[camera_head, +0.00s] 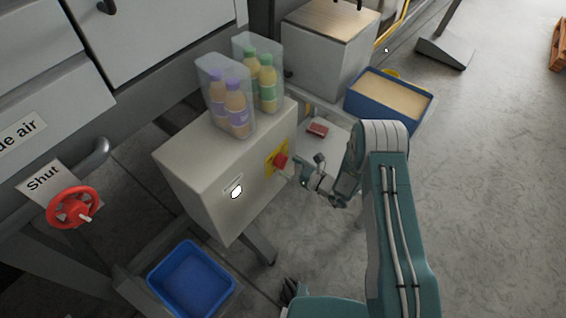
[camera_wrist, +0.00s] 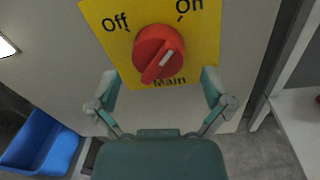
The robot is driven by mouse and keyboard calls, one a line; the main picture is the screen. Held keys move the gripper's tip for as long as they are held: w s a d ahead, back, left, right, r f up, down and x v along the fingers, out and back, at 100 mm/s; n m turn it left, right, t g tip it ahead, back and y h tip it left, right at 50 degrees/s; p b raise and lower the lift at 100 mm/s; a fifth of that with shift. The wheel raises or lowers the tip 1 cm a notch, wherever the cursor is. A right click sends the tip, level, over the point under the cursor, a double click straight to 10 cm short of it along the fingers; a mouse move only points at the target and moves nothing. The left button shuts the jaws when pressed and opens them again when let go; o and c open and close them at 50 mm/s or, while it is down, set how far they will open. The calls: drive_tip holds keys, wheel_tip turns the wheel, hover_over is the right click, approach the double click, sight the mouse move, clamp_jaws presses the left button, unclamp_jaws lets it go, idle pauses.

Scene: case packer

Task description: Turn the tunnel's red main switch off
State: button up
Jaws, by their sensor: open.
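The red main switch (camera_wrist: 159,53) is a round knob with a raised bar, on a yellow plate (camera_wrist: 205,52) marked Off at upper left, On at upper right and Main below. The white line on its bar slants to the upper right, towards On. In the head view the switch (camera_head: 280,160) sits on the side of a grey cabinet (camera_head: 213,192). My gripper (camera_wrist: 160,78) is open, with one finger to each side of the knob and clear space between. In the head view my gripper (camera_head: 302,171) is just right of the switch.
Bottle packs (camera_head: 229,97) stand on the cabinet. A red hand valve (camera_head: 74,208) with a Shut sign (camera_head: 44,178) is at left. An empty blue bin (camera_head: 191,280) is below, and a filled blue crate (camera_head: 388,100) is behind.

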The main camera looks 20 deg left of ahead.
drive_tip(key=shift+x, duration=1.1)
drive_tip(key=c, duration=1.1)
drive_tip(key=shift+n, duration=0.4)
drive_tip(key=n, duration=0.3)
drive_tip(key=shift+w+d+r+n, duration=0.1)
drive_tip(key=shift+n, duration=0.2)
drive_tip(key=n, duration=0.4)
drive_tip(key=shift+h, duration=0.4)
drive_tip(key=n, duration=0.4)
drive_tip(key=shift+r+n+t, duration=0.1)
drive_tip(key=shift+n+t, duration=0.2)
drive_tip(key=n, duration=0.3)
drive_tip(key=shift+n+h, duration=0.3)
drive_tip(key=shift+n, duration=0.1)
